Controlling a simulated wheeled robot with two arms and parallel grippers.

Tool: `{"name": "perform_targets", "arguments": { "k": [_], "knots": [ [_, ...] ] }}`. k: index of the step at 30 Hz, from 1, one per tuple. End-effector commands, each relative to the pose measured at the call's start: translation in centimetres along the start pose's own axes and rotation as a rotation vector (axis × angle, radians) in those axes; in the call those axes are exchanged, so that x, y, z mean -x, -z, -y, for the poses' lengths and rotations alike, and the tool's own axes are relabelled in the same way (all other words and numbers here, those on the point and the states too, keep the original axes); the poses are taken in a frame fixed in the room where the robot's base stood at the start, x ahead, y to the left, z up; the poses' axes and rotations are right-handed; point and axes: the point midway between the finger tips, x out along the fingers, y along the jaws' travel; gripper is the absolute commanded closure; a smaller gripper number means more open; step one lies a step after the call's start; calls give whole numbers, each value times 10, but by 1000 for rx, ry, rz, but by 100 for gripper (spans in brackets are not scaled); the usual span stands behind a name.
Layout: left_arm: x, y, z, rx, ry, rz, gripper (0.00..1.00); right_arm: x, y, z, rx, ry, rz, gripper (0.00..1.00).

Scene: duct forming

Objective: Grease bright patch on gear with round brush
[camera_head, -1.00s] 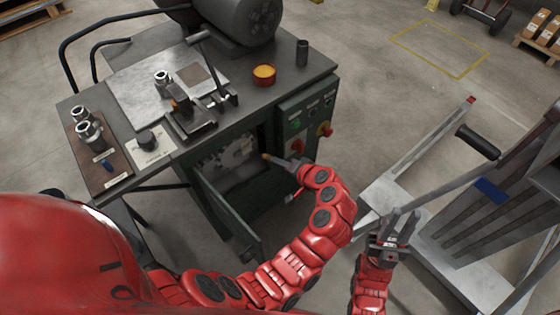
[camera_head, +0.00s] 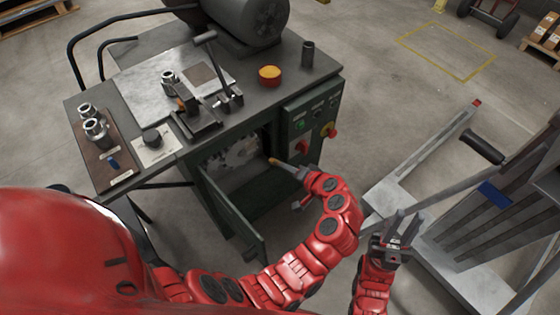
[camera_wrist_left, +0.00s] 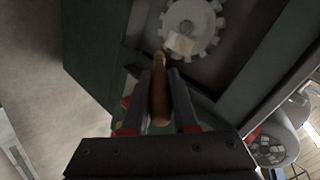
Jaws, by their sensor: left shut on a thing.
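A pale toothed gear (camera_wrist_left: 172,15) sits inside the open cabinet, and it also shows in the head view (camera_head: 240,154). A bright tan patch (camera_wrist_left: 181,43) lies on the gear's near side in the left wrist view. My left gripper (camera_head: 298,171) is at the cabinet opening, shut on a brown-handled round brush (camera_wrist_left: 160,95). The brush points toward the gear, its tip just beside the patch in the left wrist view; I cannot tell whether they touch. My right gripper (camera_head: 403,228) is open and empty, away from the cabinet.
On the bench top stand a red tin with orange contents (camera_head: 270,75), a lever tool (camera_head: 225,95), a dark cylinder (camera_head: 308,54) and metal fittings (camera_head: 95,128). A grey metal frame (camera_head: 470,220) stands at right.

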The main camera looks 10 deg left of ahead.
Motion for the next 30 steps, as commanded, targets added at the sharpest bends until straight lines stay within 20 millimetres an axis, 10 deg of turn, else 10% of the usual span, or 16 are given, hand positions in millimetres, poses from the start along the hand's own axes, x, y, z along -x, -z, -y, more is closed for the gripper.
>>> {"name": "perform_targets", "arguments": {
  "k": [8,30],
  "knots": [
    [-17,-33,11,-3,12,1,100,-50,8,-2,0,0,-1,73],
    [-70,-26,36,2,10,-1,100,-58,10,-3,0,0,0,73]
  ]
}}
